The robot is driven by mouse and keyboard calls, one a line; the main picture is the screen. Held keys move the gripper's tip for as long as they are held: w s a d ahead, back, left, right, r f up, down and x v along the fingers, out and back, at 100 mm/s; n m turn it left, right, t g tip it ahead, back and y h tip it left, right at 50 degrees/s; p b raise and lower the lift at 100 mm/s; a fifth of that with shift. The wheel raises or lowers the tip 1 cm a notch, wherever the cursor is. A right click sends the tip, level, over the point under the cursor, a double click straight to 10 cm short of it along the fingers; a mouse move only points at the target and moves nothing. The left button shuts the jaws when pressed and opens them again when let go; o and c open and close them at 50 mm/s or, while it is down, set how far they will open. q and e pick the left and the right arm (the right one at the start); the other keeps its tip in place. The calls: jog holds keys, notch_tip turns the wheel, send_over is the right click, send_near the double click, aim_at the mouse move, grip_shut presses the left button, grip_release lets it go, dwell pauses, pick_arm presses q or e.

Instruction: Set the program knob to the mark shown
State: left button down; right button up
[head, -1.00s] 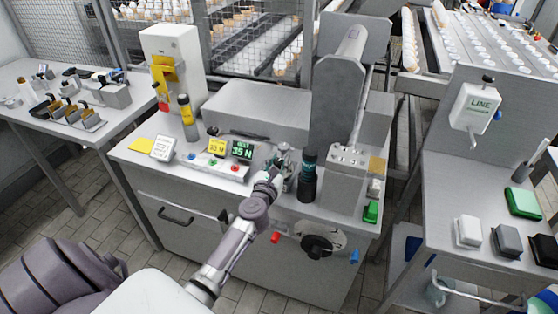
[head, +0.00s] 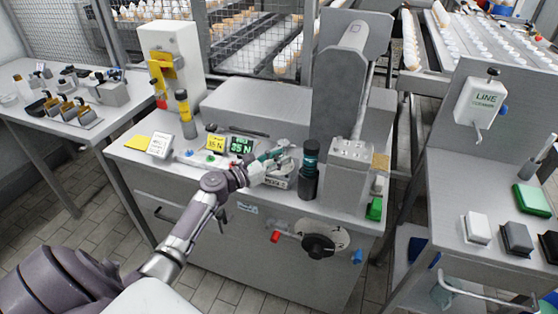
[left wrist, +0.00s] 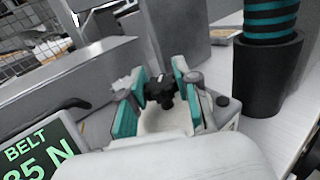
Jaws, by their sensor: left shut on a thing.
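A black knob (left wrist: 159,90) with a lobed shape sits between the teal-padded fingers of my left gripper (left wrist: 158,88) in the left wrist view. The gripper is shut on it. In the head view the left gripper (head: 274,157) reaches over the machine top from the left, and its fingers mostly hide the knob. A green display (head: 241,145) reads 35 N; it also shows in the left wrist view (left wrist: 38,150), reading BELT. A yellow card (head: 215,143) beside it appears to read 35 N. My right gripper is not in view.
A black cup holding a teal-banded cylinder (head: 309,170) stands close right of the gripper. A grey block (head: 349,170) is farther right. A black dial (head: 318,246) is on the cabinet front.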

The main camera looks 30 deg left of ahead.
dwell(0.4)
pick_arm(q)
jog(key=c, duration=0.8)
grip_release()
jog(key=v, duration=1.2)
jog(key=shift+a, duration=0.1)
